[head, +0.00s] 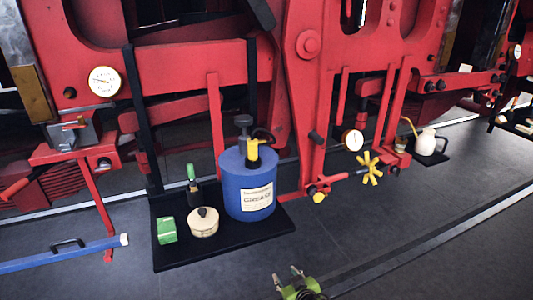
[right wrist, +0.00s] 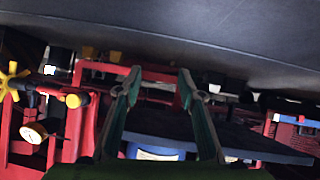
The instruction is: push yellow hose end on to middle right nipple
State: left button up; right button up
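A yellow fitting (head: 253,149) with a short black hose stands on top of the blue grease drum (head: 247,200); it may be the yellow hose end. A yellow knob (head: 319,197) sits on the red pipework to the right and also shows in the right wrist view (right wrist: 73,100). I cannot make out which part is the middle right nipple. My right gripper (head: 286,273), green with grey fingertips, is low in front of the drum and apart from everything. Its fingers stand open and empty in the right wrist view (right wrist: 158,80). My left gripper is not in view.
A black tray (head: 175,258) holds the drum, a cream tin (head: 203,222), a green box (head: 167,230) and a green-handled tool (head: 191,174). A yellow handwheel (head: 372,170) and gauge (head: 352,140) are right. A blue bar (head: 55,257) lies left.

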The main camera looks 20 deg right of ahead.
jog(key=w+a+r+t+p, duration=0.1)
jog(key=w+r+t+p, duration=0.15)
jog(key=r, duration=0.75)
jog(key=w+r+t+p, duration=0.1)
jog(key=w+r, duration=0.3)
jog(key=r, duration=0.6)
jog(key=t+y+p, duration=0.1)
jog(key=t+p, duration=0.1)
jog(key=t, duration=0.1)
send_near(254, 149)
jog(key=shift+m, duration=0.3)
jog(key=w+b, duration=0.1)
jog(key=w, duration=0.7)
jog(key=shift+f+b, duration=0.25)
jog(key=shift+b, duration=0.15)
jog(key=shift+w+r, duration=0.1)
jog(key=shift+w, duration=0.65)
grip_shut()
